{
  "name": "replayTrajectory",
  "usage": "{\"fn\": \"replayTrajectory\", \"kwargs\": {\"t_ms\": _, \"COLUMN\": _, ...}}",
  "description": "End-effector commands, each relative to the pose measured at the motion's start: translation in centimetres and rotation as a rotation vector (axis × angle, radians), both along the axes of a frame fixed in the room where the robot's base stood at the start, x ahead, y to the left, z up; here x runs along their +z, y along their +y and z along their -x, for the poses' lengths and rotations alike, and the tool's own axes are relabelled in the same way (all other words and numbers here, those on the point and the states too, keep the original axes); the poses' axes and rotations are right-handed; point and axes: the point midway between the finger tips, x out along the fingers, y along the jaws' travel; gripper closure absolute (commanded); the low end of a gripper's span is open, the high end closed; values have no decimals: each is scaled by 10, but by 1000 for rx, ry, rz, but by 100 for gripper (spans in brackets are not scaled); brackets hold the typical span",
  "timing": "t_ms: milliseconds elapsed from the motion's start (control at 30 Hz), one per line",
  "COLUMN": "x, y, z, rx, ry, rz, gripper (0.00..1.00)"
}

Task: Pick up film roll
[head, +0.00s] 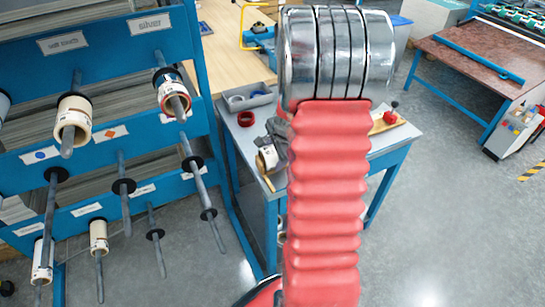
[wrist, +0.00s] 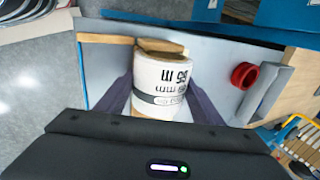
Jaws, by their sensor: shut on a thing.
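The film roll (wrist: 160,72) is white with black print and a grey band. It sits between the two dark fingers of my gripper (wrist: 160,92), which is shut on it. In the head view the roll (head: 268,159) shows small at the left of my red arm, with part of my grey gripper (head: 277,140) beside it. The arm hides much of the gripper there. The roll is over the small blue-grey table (head: 238,140); I cannot tell whether it touches the top. A brown wooden piece (wrist: 158,46) shows at the roll's end.
A red ring (head: 246,118) and a grey tray (head: 250,97) are on the table near the roll. A blue rack (head: 110,25) with pegs and more rolls stands at left. A brown-topped table (head: 470,65) stands at right. The floor (head: 440,210) at front right is clear.

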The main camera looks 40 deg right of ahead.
Motion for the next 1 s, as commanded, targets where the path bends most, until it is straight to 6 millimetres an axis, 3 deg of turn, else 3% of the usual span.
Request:
{"fn": "replayTrajectory", "kwargs": {"t_ms": 467, "x": 11, "y": 0, "z": -1, "rx": 1, "ry": -3, "rz": 2, "gripper": 66}}
{"fn": "replayTrajectory", "kwargs": {"t_ms": 1000, "x": 93, "y": -1, "z": -1, "rx": 1, "ry": -3, "rz": 2, "gripper": 66}}
